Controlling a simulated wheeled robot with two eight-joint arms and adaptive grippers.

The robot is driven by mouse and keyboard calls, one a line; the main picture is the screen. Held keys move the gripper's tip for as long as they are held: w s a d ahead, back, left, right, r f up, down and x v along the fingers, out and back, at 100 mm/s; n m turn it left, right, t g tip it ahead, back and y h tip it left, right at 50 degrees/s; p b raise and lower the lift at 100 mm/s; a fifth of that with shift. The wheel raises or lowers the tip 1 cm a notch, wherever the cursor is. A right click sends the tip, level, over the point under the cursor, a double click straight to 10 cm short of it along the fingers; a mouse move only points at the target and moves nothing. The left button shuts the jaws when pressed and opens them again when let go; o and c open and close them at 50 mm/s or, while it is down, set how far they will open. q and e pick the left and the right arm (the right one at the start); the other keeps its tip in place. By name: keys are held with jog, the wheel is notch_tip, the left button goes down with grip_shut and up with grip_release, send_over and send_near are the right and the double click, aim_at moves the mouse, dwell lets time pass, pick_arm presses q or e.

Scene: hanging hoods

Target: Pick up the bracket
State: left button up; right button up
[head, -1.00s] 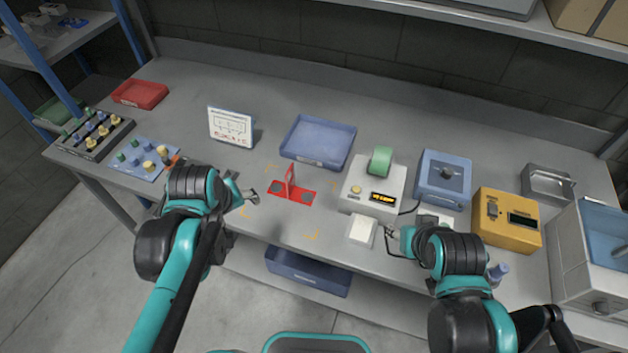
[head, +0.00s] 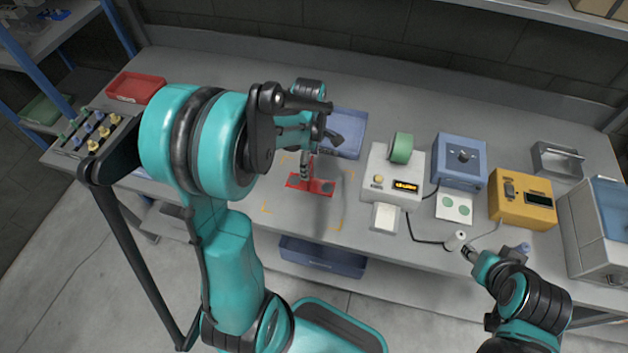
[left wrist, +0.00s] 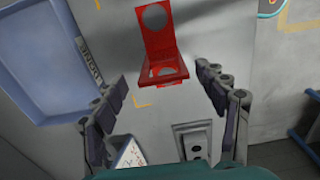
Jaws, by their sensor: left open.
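The red bracket (head: 318,187) lies on the table in front of the blue tray, with a flat base plate and an upright plate. In the left wrist view the bracket (left wrist: 165,68) shows round holes in both plates. My left gripper (head: 305,172) is over the bracket and partly covers its upright plate in the head view. In the left wrist view the left gripper (left wrist: 166,92) is open and empty, with the bracket ahead between the two finger lines. My right gripper (head: 468,252) is at the table's front edge beside a white cylinder; its jaws are too small to read.
The blue tray (head: 345,133) stands just behind the bracket. A red tray (head: 136,88) is at left. Table in front of the bracket is clear.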

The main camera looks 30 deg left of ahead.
aim_at(311, 173)
pick_arm(q)
jog(key=f, duration=0.2)
jog(key=f+b, duration=0.1)
jog(key=f, duration=0.1)
jog(key=shift+s+d+f+b, duration=0.2)
jog(key=shift+f+b, duration=0.1)
jog(key=shift+f, duration=0.1)
jog(key=shift+c, duration=0.3)
jog(key=shift+r, duration=0.1)
grip_shut()
